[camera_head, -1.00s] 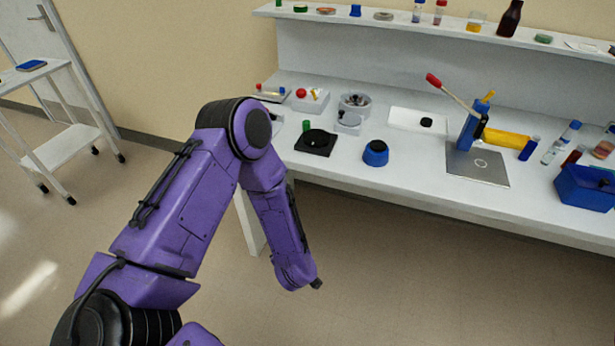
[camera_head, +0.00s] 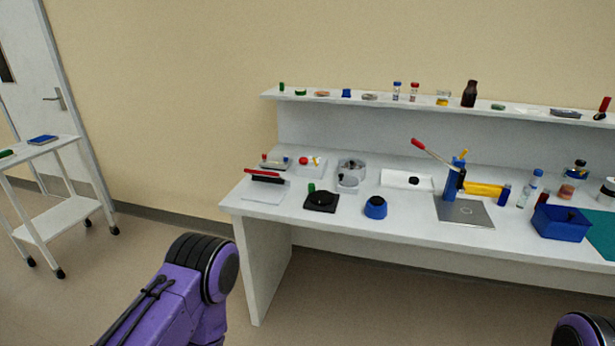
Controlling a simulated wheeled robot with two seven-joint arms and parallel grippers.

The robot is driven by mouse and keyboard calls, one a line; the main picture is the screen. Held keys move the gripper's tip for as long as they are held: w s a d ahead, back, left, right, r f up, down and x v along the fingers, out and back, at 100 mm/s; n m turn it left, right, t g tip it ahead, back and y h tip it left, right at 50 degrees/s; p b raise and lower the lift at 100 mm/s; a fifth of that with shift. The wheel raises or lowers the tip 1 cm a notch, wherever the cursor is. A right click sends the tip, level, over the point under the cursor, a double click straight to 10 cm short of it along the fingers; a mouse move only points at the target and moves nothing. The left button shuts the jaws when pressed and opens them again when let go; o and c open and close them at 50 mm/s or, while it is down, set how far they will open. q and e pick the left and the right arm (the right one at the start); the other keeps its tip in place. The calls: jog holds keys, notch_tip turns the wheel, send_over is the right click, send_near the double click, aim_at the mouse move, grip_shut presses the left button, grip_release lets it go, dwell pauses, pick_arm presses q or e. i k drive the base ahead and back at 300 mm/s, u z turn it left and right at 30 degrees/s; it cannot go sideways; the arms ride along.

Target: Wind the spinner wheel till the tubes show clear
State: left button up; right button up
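A small white device with a clear round bowl (camera_head: 352,167) and a grey disc (camera_head: 348,181) at its front stands on the bench, left of the middle. It looks like the spinner and its wheel. Tubes inside it are too small to make out. My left arm shows only as a purple elbow at the bottom, in front of the bench and apart from it. A bit of my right arm shows at the bottom right corner. Both grippers are out of view.
The white bench (camera_head: 400,229) holds a black square plate (camera_head: 321,201), a blue round pot (camera_head: 375,207), a red-handled lever press (camera_head: 457,180) and a blue box (camera_head: 562,223). A shelf (camera_head: 420,102) with small items runs behind. A white cart (camera_head: 45,222) stands left; floor between is clear.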

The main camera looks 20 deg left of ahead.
aim_at(344, 181)
jog(key=u, duration=1.5)
jog(key=i, duration=0.95)
jog(key=z, duration=0.35)
